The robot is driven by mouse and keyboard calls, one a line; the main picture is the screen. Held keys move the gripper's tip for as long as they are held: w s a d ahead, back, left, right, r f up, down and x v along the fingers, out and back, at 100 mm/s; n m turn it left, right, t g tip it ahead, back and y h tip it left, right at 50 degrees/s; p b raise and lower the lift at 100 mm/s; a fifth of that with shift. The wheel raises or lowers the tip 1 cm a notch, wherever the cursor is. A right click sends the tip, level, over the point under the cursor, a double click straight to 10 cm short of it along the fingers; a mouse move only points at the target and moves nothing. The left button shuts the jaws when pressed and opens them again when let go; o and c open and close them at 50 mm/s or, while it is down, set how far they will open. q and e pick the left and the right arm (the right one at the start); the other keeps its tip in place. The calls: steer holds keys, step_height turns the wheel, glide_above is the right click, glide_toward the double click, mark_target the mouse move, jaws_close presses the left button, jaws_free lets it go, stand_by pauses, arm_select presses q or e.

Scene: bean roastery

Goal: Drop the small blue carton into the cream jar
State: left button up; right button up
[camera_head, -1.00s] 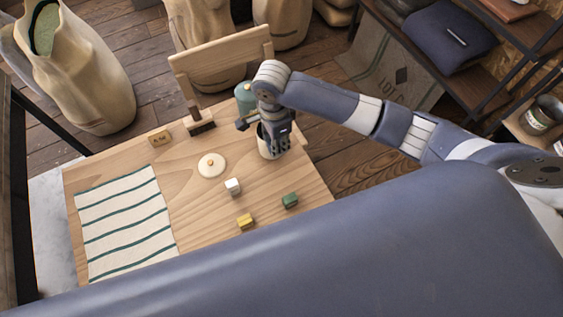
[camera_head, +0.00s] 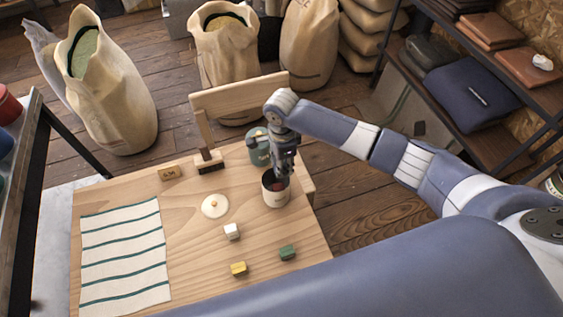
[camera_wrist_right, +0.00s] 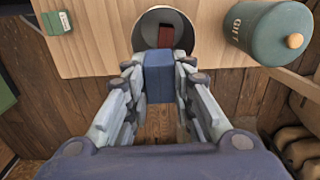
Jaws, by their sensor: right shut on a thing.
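The cream jar (camera_head: 277,194) stands open near the right edge of the wooden table, and its mouth also shows in the right wrist view (camera_wrist_right: 146,28). A dark red block (camera_wrist_right: 166,36) is inside it. My right gripper (camera_head: 284,171) is over the jar's mouth, pointing down. In the wrist view it is shut on the small blue carton (camera_wrist_right: 159,78), which sits between the fingertips in front of the jar's rim. The carton cannot be made out in the head view. A cream lid with a knob (camera_head: 215,206) lies left of the jar. My left gripper is not in view.
A green canister (camera_head: 258,149) stands just behind the jar. White (camera_head: 232,232), yellow (camera_head: 239,269) and green (camera_head: 287,252) blocks lie towards the front. A brush (camera_head: 209,163) and striped cloth (camera_head: 125,255) are further left. Sacks stand behind the table.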

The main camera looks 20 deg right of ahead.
steer(key=shift+f, duration=0.3)
steer(key=shift+r, duration=0.1)
steer(key=o, duration=1)
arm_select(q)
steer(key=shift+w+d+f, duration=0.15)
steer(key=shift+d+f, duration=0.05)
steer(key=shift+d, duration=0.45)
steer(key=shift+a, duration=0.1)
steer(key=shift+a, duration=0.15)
arm_select(e)
step_height(320, 180, up, 12)
